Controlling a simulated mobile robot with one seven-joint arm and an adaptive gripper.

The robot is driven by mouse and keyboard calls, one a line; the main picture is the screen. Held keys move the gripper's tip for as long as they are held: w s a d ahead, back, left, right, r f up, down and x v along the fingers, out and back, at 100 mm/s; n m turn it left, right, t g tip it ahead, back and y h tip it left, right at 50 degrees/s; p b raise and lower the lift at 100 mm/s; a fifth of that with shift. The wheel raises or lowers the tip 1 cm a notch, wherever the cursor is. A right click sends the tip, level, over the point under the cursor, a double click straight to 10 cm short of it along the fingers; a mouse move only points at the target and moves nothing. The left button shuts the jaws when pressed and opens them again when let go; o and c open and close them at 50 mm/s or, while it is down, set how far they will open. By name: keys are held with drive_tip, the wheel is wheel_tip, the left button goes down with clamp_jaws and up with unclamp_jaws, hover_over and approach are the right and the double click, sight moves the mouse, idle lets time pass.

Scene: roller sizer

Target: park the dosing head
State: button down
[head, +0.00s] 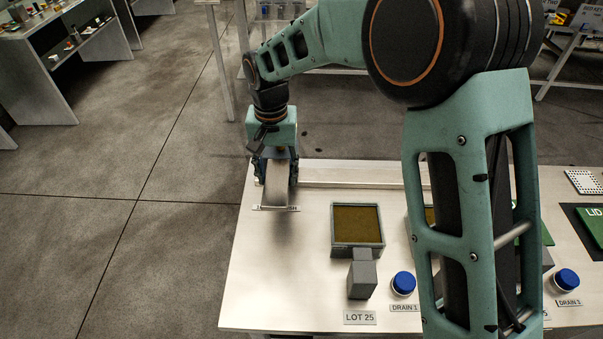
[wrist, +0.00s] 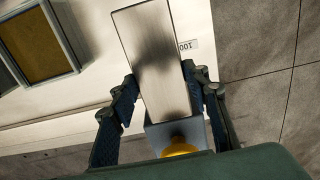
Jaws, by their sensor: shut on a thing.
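My gripper (head: 276,180) is shut on a brushed-metal block, which I take to be the dosing head (head: 275,190). It is over the far left part of the metal table (head: 262,290). In the wrist view my gripper (wrist: 160,84) has one dark finger on each side of the dosing head (wrist: 152,50). A grey-blue part and a yellow piece (wrist: 182,149) show at its near end. A small label (head: 290,209) lies by its lower end, partly hidden. I cannot tell whether the dosing head touches the table.
A square grey bin (head: 334,248) with brown contents stands right of the dosing head. A grey block (head: 362,276), a blue-capped drain (head: 403,284) and a LOT 25 label (head: 359,317) are in front. A rail (head: 360,174) runs along the back. My arm hides the table's middle.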

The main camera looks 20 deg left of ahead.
drive_tip(key=shift+s+a, duration=0.25)
drive_tip(key=shift+a, duration=0.4)
drive_tip(key=shift+r, duration=0.1)
drive_tip(key=c, duration=1.1)
unclamp_jaws()
drive_tip(key=shift+a, duration=0.15)
wheel_tip(320, 180, up, 12)
drive_tip(key=shift+f, duration=0.1)
